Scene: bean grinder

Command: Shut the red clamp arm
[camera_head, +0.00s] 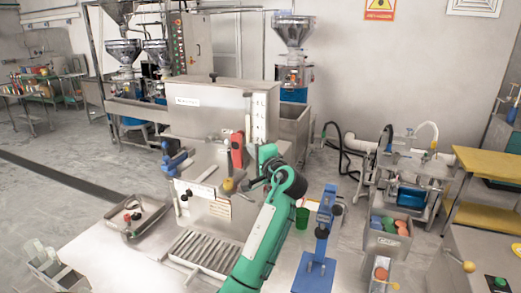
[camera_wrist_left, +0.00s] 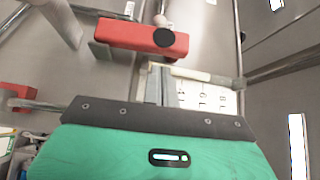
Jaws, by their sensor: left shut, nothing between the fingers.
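The red clamp arm (camera_head: 237,150) stands upright on the front right of the steel grinder housing (camera_head: 210,105), below a pale scale strip. In the left wrist view the red clamp arm (camera_wrist_left: 130,36) lies across the upper part, with a dark round end facing me. My left gripper (camera_head: 245,185) is shut and empty, just below and right of the red arm in the head view. Its closed fingers (camera_wrist_left: 161,82) point towards the red part in the wrist view; I cannot tell whether they touch it. My right gripper is not in view.
A blue clamp (camera_head: 175,160) sits on the machine's left side, and a yellow knob (camera_head: 228,184) is close to my gripper. A blue stand (camera_head: 322,225) and a green cup (camera_head: 302,217) are on the right. A slatted drain tray (camera_head: 203,250) lies in front.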

